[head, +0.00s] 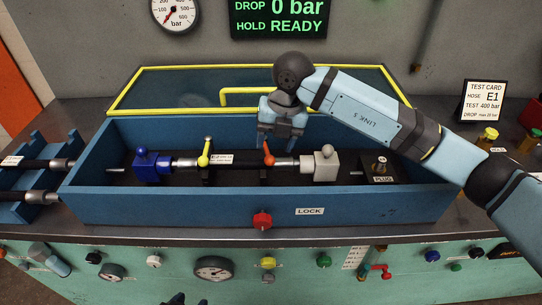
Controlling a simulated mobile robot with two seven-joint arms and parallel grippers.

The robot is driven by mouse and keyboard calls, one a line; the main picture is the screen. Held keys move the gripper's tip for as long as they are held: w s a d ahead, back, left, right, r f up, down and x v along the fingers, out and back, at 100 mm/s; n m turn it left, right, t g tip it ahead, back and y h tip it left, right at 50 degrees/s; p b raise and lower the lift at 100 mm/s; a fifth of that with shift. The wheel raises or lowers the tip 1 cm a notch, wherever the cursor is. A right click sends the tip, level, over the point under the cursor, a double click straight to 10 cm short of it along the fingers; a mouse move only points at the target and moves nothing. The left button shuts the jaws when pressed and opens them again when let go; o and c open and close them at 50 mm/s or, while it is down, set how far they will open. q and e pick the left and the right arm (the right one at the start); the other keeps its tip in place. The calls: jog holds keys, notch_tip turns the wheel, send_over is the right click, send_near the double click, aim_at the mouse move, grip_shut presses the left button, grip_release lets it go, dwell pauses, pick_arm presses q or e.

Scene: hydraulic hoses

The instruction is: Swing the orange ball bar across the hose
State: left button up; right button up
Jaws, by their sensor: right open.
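The orange ball bar (269,158) stands up, leaning slightly, at the hose inside the blue trough. It is beside the hose's right end fitting, and its lower end is hard to make out. The hose (239,160) lies level, with a white label, between a blue block (153,170) and a grey block (326,168). My right gripper (281,142) is open and points down above the orange bar, its fingers near the bar's top. I cannot tell whether it touches the bar. My left gripper is not recognisable in the view.
A yellow ball bar (204,156) stands farther left on the hose. The trough's front wall (180,207) carries a red knob (262,220) and a LOCK label. A yellow-framed clear lid (165,88) stands raised behind. A plug (381,168) sits at the right. The display reads 0 bar, HOLD READY.

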aim_at(270, 156)
jog(key=f, duration=0.3)
jog(key=a+f, duration=0.1)
jog(key=f, duration=0.1)
grip_shut()
